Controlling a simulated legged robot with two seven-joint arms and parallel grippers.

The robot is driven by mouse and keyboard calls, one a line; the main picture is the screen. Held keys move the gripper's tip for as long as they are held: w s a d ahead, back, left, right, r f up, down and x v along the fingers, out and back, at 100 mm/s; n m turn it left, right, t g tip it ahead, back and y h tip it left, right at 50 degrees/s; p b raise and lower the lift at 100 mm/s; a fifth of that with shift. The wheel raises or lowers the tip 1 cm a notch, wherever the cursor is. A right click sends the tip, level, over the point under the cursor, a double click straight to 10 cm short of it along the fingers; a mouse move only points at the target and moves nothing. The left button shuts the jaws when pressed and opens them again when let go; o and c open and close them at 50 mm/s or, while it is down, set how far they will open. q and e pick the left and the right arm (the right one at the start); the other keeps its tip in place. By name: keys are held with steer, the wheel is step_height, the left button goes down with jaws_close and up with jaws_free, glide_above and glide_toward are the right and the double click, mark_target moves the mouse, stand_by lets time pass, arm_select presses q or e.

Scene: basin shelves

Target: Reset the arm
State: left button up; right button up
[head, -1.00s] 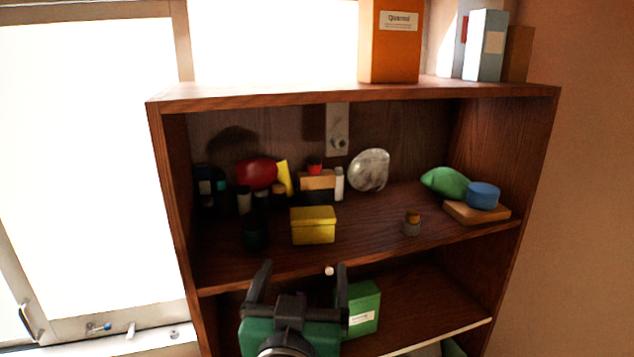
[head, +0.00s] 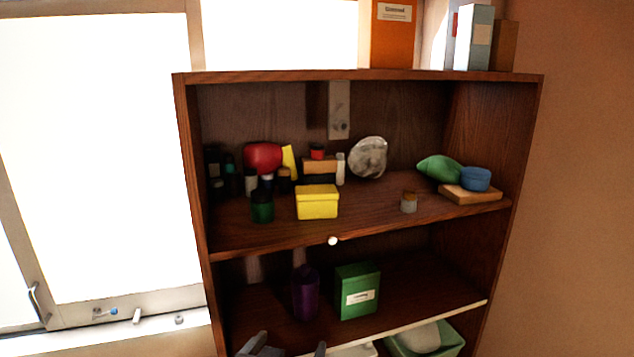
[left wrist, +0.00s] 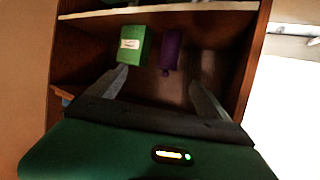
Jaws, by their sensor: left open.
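My left gripper (head: 290,350) shows only by its fingertips at the bottom edge of the head view, low in front of the shelf unit (head: 362,76). Its fingers are spread open and nothing is between them. In the left wrist view the open left gripper (left wrist: 160,95) faces the shelf unit, with the green box (left wrist: 132,46) and the purple bottle (left wrist: 171,50) beyond the fingers. The rest of the left arm is out of the head view. My right gripper is not in view.
Below stand the green box (head: 357,292) and purple bottle (head: 305,294). A bright window (head: 95,160) is at the left.

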arm_select(q)
steer(key=s+a+f+g+y+b, duration=0.1)
steer(key=s+a+f+g+b, duration=0.1)
steer(key=f, duration=0.8)
steer(key=s+a+f+n+g+b, duration=0.1)
steer(key=s+a+f+g+b, duration=0.2)
steer(key=s+a+f, duration=0.4)
steer(key=s+a+f+n+g+y+b, duration=0.1)
steer(key=s+a+f+g, duration=0.4)
steer(key=f, duration=1)
steer(key=shift+s+a+y+b, duration=0.25)
steer(key=shift+s+y+b, duration=0.1)
steer(key=shift+b, duration=0.5)
steer(key=shift+f, duration=0.15)
